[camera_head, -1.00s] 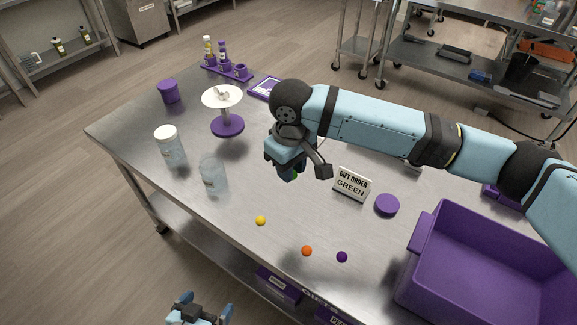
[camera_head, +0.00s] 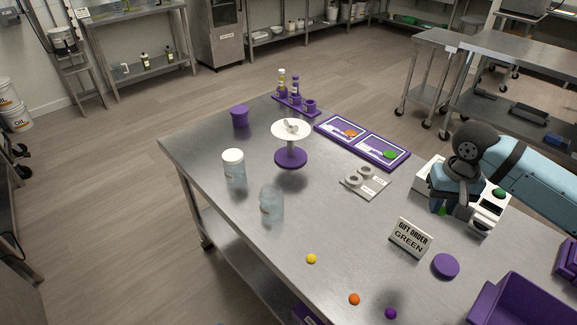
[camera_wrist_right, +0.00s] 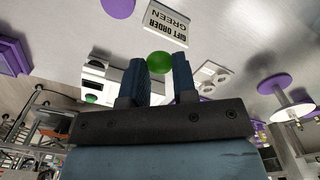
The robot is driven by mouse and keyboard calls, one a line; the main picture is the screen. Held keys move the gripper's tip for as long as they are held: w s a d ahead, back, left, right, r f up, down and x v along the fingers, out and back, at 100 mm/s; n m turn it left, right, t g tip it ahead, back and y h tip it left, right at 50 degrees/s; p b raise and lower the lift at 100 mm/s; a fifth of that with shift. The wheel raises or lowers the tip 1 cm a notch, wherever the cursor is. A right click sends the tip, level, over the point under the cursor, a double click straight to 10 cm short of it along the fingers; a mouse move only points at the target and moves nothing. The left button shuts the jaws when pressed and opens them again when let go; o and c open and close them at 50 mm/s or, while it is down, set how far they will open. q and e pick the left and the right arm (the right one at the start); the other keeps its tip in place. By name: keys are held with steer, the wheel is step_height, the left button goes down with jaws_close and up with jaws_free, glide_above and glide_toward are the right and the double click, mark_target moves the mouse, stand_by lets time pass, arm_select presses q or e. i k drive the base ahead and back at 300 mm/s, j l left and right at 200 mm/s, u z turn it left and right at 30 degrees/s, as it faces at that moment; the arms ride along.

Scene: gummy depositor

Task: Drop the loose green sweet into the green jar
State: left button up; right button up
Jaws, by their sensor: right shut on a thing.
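My right gripper (camera_head: 446,208) is above the right part of the table, in front of the white device. It is shut on the green sweet (camera_head: 441,211), which also shows between the fingertips in the right wrist view (camera_wrist_right: 159,63). Two clear jars stand on the table, left of the gripper and well apart from it: one with a white lid (camera_head: 233,170) and one that looks open (camera_head: 271,204). Their labels are too small to read, and neither looks green. A sign (camera_head: 410,238) reads "GIFT ORDER GREEN". My left gripper is out of view.
Yellow (camera_head: 311,258), orange (camera_head: 354,299) and purple (camera_head: 391,313) sweets lie near the front edge. A purple disc (camera_head: 446,265) and purple crate (camera_head: 525,310) are at right. A cake stand (camera_head: 291,155) and purple picture board (camera_head: 362,143) stand behind. The white device (camera_head: 490,212) has a green dome.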

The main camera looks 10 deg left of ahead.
mark_target(279, 212)
steer(key=j+u, duration=0.65)
steer(key=i+j+u, duration=0.1)
steer(key=u, duration=0.25)
